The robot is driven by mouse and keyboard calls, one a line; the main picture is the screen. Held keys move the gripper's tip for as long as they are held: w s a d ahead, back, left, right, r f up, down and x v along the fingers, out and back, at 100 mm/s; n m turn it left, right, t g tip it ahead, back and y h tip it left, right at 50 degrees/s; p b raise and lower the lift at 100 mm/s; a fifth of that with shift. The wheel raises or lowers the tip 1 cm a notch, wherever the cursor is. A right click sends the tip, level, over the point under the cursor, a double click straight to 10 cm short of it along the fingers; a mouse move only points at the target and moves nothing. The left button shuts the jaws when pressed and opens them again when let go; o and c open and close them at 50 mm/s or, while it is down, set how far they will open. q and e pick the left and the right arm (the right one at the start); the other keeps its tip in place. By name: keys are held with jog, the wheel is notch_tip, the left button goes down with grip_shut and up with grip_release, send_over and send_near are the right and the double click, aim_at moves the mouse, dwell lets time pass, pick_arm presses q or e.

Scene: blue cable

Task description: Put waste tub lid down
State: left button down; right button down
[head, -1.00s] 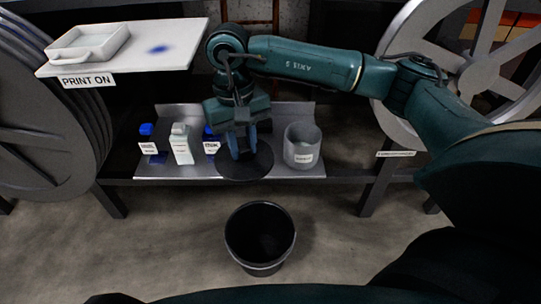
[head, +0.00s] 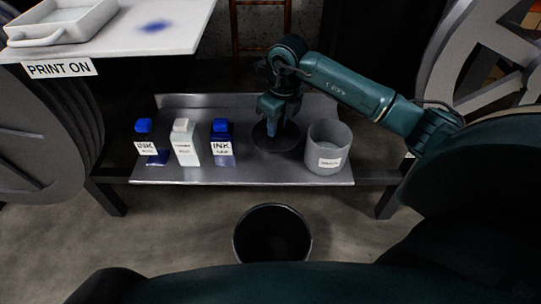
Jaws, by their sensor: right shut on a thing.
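The waste tub lid (head: 285,145) is a dark round disc, level and flat, over the metal shelf between the ink bottles and a grey container. It looks to be on the shelf or very close above it; I cannot tell which. My right gripper (head: 272,129) points down and is shut on the lid from above, hiding part of its middle. The waste tub (head: 272,222) is a black, open-topped bucket on the floor in front of the shelf. My left gripper is not in view.
On the metal shelf (head: 240,174) stand an ink bottle with a blue cap (head: 147,143), a white bottle (head: 184,143) and another blue-capped ink bottle (head: 221,143). The grey container (head: 328,147) is close right of the lid. A white table (head: 180,38) with a tray (head: 65,23) is upper left.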

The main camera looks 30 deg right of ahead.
aim_at(278, 137)
jog(key=shift+w+d+f+m, duration=0.2)
jog(key=shift+f+m, duration=0.1)
jog(key=shift+m, duration=0.1)
jog(key=shift+f, duration=0.4)
notch_tip(278, 137, down, 4)
jog(key=shift+s+r+b, duration=0.1)
jog(key=shift+b, duration=0.35)
notch_tip(278, 137, down, 5)
jog(key=shift+r+b, duration=0.2)
jog(key=shift+b, duration=0.2)
jog(key=shift+f, duration=0.3)
jog(key=shift+f, duration=0.15)
jog(key=c, duration=1.2)
grip_release()
